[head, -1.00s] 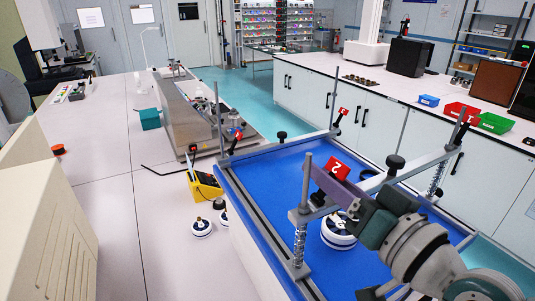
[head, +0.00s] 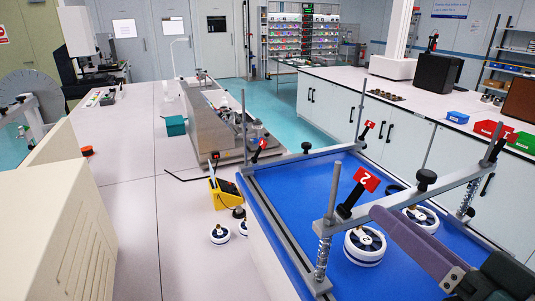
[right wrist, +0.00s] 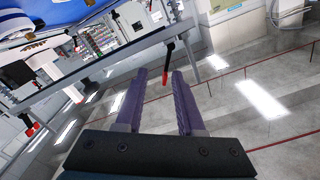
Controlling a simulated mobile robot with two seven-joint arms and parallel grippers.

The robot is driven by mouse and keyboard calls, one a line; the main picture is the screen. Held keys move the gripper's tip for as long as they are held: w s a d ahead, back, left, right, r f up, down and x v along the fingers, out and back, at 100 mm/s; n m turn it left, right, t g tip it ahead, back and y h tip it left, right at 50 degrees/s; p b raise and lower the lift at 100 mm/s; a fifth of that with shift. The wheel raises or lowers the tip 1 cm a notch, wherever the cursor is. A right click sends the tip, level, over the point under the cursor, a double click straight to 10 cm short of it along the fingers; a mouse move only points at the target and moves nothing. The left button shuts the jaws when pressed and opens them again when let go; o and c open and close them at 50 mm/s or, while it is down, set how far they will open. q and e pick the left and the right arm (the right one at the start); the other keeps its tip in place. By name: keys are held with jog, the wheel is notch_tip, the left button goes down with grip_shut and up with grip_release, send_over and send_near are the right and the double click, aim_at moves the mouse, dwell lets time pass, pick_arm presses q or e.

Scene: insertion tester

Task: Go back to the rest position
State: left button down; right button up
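My right gripper (head: 382,214) comes in from the lower right of the head view, its purple fingers above the blue-topped insertion tester (head: 302,196). In the right wrist view its two purple fingers (right wrist: 159,78) stand apart with nothing between them. A white and dark-blue round weight (head: 365,248) sits on the blue top, left of the fingers. A second such weight (head: 420,217) sits behind the fingers. A red flag marked 2 (head: 366,179) stands on a black handle at the tester's metal frame. My left gripper is not in view.
A grey crossbar (head: 440,192) and upright posts (head: 328,215) rise close to my right gripper. A yellow box (head: 224,193) and small weights (head: 219,234) lie on the white table (head: 130,215) at left.

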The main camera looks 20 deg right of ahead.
jog(key=shift+a, duration=0.1)
jog(key=s+a+f+n+g+y, duration=0.35)
jog(key=a+n+g, duration=0.3)
jog(key=a, duration=0.45)
jog(key=s+d+f+g+h, duration=0.3)
jog(key=s+d+g+h, duration=0.3)
jog(key=s, duration=0.3)
notch_tip(320, 180, up, 19)
jog(key=s+g+y+p, duration=0.1)
jog(key=g+p, duration=0.1)
jog(key=p, duration=1.6)
jog(key=shift+s+d+p, duration=0.2)
jog(key=shift+d+p, duration=0.05)
jog(key=shift+p, duration=0.15)
jog(key=shift+n, duration=0.25)
